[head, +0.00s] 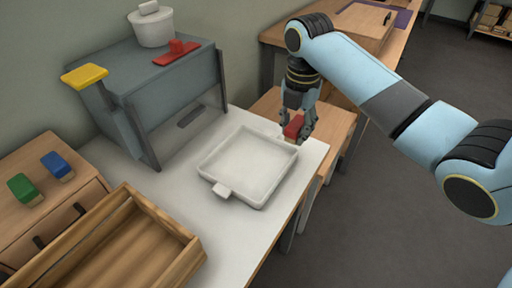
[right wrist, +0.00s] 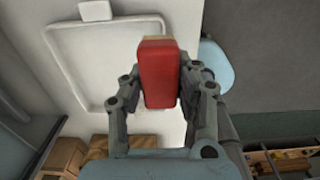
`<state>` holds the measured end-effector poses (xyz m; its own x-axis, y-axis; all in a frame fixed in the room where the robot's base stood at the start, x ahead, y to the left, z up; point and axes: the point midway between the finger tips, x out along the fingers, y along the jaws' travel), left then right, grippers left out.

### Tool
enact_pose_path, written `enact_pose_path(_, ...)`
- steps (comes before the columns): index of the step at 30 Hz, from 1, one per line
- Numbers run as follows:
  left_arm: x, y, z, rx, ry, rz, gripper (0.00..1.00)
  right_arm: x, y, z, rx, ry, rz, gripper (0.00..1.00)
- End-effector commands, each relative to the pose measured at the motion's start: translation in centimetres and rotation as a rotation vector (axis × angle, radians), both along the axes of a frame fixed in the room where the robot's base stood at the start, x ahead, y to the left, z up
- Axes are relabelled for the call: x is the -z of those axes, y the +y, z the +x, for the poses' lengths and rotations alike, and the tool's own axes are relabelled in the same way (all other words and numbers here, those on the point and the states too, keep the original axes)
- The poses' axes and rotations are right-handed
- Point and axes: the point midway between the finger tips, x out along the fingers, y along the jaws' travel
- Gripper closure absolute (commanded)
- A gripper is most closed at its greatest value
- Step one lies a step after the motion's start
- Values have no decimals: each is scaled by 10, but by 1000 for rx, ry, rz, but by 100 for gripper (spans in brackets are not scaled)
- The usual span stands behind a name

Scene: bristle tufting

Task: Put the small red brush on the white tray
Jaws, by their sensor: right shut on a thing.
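The small red brush (head: 293,127) is between the fingers of my right gripper (head: 298,132), above the far right edge of the white table. In the right wrist view the brush (right wrist: 158,75) shows its red back, with a tan strip at its far end, and the fingers (right wrist: 158,98) close on its two sides. The white tray (head: 250,198) is empty and lies on the table, left of and nearer than the gripper. In the right wrist view the tray's rim (right wrist: 55,70) shows behind and left of the brush. My left gripper is not in view.
A grey machine (head: 165,95) carries a white pot (head: 152,27), a red part (head: 177,52) and a yellow part (head: 85,76). A wooden crate (head: 190,262) stands at the front left. Green (head: 25,190) and blue (head: 57,166) brushes lie on a wooden cabinet. Bare tabletop surrounds the tray.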

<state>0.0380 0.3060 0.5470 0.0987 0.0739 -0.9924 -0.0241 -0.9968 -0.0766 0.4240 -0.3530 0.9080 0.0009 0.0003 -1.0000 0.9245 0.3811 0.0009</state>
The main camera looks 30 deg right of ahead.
Motion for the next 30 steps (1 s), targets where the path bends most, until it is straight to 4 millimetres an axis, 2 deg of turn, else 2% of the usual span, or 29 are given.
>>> enact_pose_path(1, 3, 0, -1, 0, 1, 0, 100, 9, 10, 12, 1, 1, 7, 100)
enact_pose_path(6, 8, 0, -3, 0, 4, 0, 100, 34, 32, 46, -1, 2, 4, 100)
enact_pose_path(12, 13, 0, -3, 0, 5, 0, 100, 52, 47, 70, -2, 1, 1, 100)
enact_pose_path(16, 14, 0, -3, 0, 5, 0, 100, 60, 49, 73, -2, 2, 0, 100)
enact_pose_path(22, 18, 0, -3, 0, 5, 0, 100, 89, 49, 72, -2, 2, 0, 100)
enact_pose_path(30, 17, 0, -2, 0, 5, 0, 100, 93, 49, 72, -2, 0, 0, 100)
